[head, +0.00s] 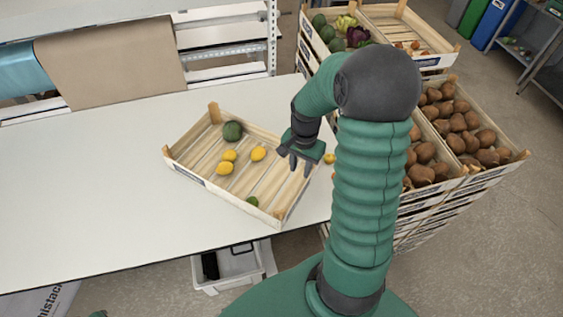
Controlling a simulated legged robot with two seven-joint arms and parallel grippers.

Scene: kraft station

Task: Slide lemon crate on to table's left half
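The wooden lemon crate (188,174) sits at an angle on the white table (90,200), toward the table's right end. Inside it are three yellow lemons (225,168), a dark green round fruit (232,131) and a small green fruit (252,201). My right gripper (294,163) points down at the crate's right side, over or beside its wall. Its dark fingers look apart, with nothing seen between them. Whether they touch the crate is unclear. My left gripper is out of view.
The table's left half is clear. A rack with brown paper (110,60) stands behind. Stacked crates of brown produce (460,125) and vegetables (340,32) stand right of the table. Small yellow-orange fruit (329,158) shows beside my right arm. A white bin (225,270) is below the front edge.

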